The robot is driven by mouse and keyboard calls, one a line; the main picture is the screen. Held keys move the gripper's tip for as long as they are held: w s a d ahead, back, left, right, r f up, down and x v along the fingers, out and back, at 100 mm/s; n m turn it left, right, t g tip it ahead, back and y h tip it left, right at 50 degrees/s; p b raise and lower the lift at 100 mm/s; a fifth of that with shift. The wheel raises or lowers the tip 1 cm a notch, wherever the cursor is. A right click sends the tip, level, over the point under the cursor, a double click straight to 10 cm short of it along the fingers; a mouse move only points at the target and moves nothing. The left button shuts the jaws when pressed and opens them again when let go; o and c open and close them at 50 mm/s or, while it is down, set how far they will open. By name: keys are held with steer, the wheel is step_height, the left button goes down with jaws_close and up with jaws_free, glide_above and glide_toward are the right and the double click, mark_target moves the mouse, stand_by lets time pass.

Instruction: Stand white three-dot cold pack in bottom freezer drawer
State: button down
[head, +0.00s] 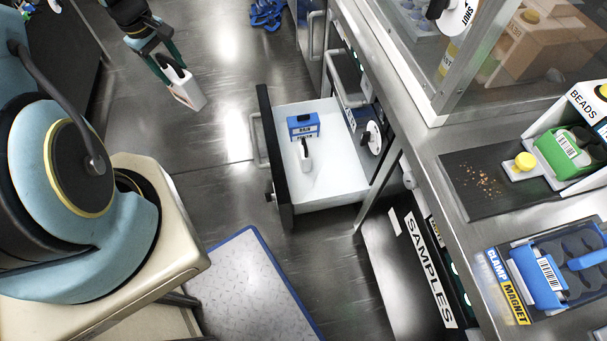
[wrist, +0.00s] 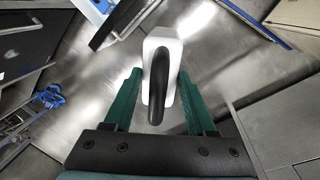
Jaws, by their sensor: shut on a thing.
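My gripper (head: 170,62) hangs at the upper left of the head view, over the floor and left of the open drawer. It is shut on the black handle of a white pack (head: 189,92). In the wrist view the white pack (wrist: 174,47) shows between my green fingers, handle toward me. I cannot make out dots on it. The bottom freezer drawer (head: 337,179) is pulled open, with a black front and white inside. In it stand a blue labelled box (head: 303,125) and a white pack with a black handle (head: 305,160).
A steel bench (head: 430,150) runs along the right, with a SAMPLES shelf (head: 430,270) below. A grey mat with a blue edge (head: 245,290) lies on the floor. Blue straps (head: 266,14) lie at the top. Floor between gripper and drawer is clear.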

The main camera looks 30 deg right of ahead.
steer(key=s+d+f+n+b, duration=0.3)
steer(key=s+d+f+b, duration=0.3)
steer(key=d+f+b, duration=0.4)
steer(key=s+d+f+n+y+b, duration=0.1)
steer(key=s+d+f+n+b, duration=0.1)
steer(key=s+d+f+b, duration=0.65)
steer(key=s+d+f+n+b, duration=0.35)
steer(key=d+f+b, duration=0.45)
steer(key=f, duration=0.5)
steer(key=s+f+b, duration=0.2)
steer(key=f+b, duration=0.7)
steer(key=s+d+f+b, duration=0.1)
steer(key=s+f+b, duration=0.1)
steer(key=f+b, duration=0.7)
steer(key=shift+f+n, duration=0.45)
steer(key=shift+f, duration=0.25)
steer(key=shift+d+f+b, duration=0.1)
steer(key=shift+f+b, duration=0.2)
steer(key=shift+f, duration=0.2)
steer(key=shift+c, duration=0.7)
jaws_free()
steer(key=shift+s, duration=0.1)
step_height(320, 180, up, 11)
steer(key=p, duration=0.4)
steer(key=shift+s+p, duration=0.35)
steer(key=shift+p, duration=0.05)
